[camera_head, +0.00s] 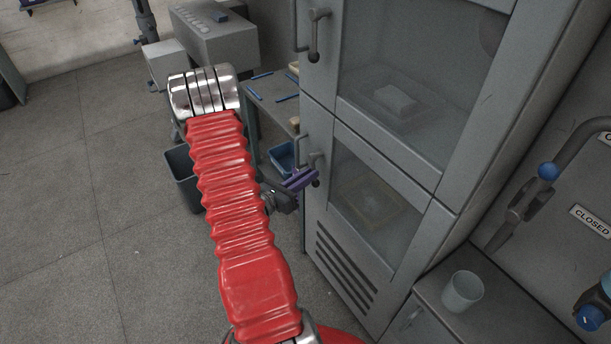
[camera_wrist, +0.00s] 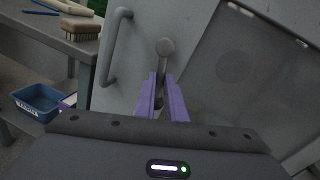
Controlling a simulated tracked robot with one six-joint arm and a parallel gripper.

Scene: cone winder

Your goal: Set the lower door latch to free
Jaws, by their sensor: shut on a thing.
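The lower door latch (camera_head: 315,159) is a small grey lever on the left edge of the cabinet's lower door (camera_head: 319,197). In the wrist view the latch (camera_wrist: 165,48) has a round boss at the top, and its lever runs down between my fingers. The lever points roughly straight down along the door. My gripper (camera_head: 304,180), with purple fingers, is at the lever from the front left. In the wrist view my gripper (camera_wrist: 161,101) is shut on the lever below the boss. The fingers partly hide the lever's lower end.
A grey bar handle (camera_wrist: 114,48) stands just left of the latch. The upper door has its own latch (camera_head: 314,38). A bench with a brush (camera_wrist: 72,27) and a blue bin (camera_wrist: 37,102) is at the left. A cup (camera_head: 462,291) stands at the right.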

